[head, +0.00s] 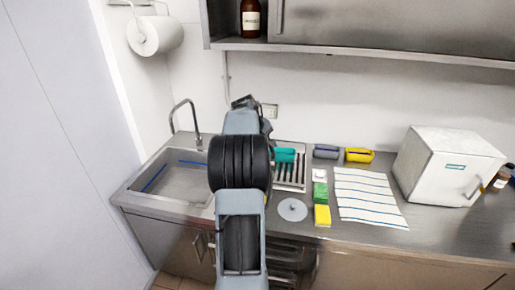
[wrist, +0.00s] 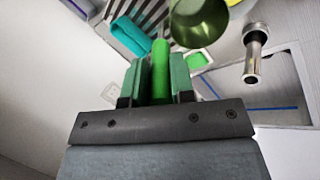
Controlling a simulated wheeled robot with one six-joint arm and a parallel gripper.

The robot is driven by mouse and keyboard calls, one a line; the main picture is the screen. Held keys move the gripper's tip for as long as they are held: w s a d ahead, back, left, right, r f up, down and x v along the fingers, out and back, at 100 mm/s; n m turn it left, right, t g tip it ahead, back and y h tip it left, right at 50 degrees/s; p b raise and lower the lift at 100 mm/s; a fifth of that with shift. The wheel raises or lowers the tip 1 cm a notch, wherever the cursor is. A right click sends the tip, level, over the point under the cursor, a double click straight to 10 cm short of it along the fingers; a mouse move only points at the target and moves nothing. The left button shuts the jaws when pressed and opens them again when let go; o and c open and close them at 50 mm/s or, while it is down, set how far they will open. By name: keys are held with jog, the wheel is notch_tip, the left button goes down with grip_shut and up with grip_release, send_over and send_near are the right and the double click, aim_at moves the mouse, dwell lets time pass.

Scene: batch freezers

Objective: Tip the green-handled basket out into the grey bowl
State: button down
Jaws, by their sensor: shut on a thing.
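My gripper (wrist: 158,82) is shut on the green handle of the basket in the wrist view. The green handle (wrist: 160,62) runs upright between the two jaws. A dull olive-gold metal cup shape (wrist: 200,24), apparently the basket's body, shows at the handle's far end and is cut off by the top edge. Its contents cannot be made out. In the head view my own arm hides the gripper and the basket. I cannot pick out the grey bowl in either view.
The sink (head: 175,180) with its tap (head: 185,112) lies left of my arm. A teal container (head: 284,155) sits on the drain rack (head: 292,179). Sponges (head: 322,215), a round lid (head: 292,209), a striped cloth (head: 368,197) and a white box (head: 447,166) occupy the counter rightward.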

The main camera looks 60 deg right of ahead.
jog(key=shift+s+d+f+t+y, duration=0.2)
jog(key=shift+s+d+t+y, duration=0.1)
jog(key=shift+d+y, duration=0.5)
jog(key=shift+s+d+f+t+y, duration=0.2)
jog(key=shift+s+d+t+y, duration=0.15)
jog(key=shift+d+y, duration=0.5)
jog(key=shift+s+d+f+t+y, duration=0.2)
jog(key=shift+s+d+t+y, duration=0.1)
jog(key=shift+d+y, duration=0.5)
jog(key=shift+d, duration=0.15)
